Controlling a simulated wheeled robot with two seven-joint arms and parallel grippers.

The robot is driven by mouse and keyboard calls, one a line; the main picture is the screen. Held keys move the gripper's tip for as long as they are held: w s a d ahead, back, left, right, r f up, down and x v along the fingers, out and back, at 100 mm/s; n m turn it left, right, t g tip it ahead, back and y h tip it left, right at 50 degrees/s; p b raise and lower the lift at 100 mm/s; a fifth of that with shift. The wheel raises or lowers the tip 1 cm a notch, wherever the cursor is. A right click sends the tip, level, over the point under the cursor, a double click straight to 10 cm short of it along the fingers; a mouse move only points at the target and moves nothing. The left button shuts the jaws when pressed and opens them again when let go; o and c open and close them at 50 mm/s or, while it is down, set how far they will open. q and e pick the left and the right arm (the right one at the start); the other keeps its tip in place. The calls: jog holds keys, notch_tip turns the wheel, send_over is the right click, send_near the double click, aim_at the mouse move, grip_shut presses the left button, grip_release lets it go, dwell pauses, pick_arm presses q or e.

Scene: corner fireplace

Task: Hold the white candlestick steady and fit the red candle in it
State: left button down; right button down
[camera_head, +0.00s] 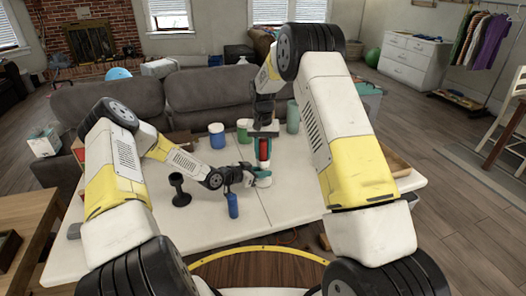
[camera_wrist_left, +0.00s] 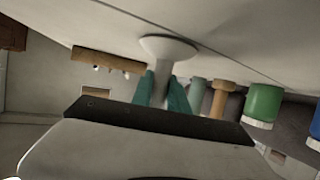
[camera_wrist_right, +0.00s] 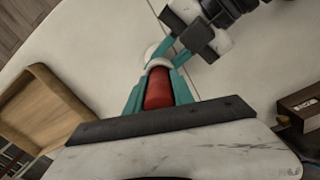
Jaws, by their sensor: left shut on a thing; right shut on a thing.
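The white candlestick (camera_head: 263,181) stands on the white table. My left gripper (camera_head: 250,176) is shut around its stem; in the left wrist view the stem (camera_wrist_left: 162,78) sits between the teal fingers, with the round base (camera_wrist_left: 168,46) flat on the table. My right gripper (camera_head: 263,143) comes from above and is shut on the red candle (camera_head: 263,150), directly over the candlestick. In the right wrist view the candle (camera_wrist_right: 158,88) meets the white cup rim (camera_wrist_right: 160,63). I cannot tell how deep the candle's lower end sits, as the rim and fingers hide it.
A black candlestick (camera_head: 180,190) and a blue bottle (camera_head: 232,205) stand close to my left gripper. A blue jar (camera_head: 217,136), a green jar (camera_head: 243,131) and a teal container (camera_head: 293,117) stand farther back. A wooden tray (camera_wrist_right: 38,112) lies to the right on the table.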

jog(key=shift+f, duration=0.1)
jog(key=c, duration=1)
grip_release()
notch_tip(320, 180, up, 12)
pick_arm(q)
jog(key=c, duration=1.2)
grip_release()
jog(key=shift+o, duration=0.4)
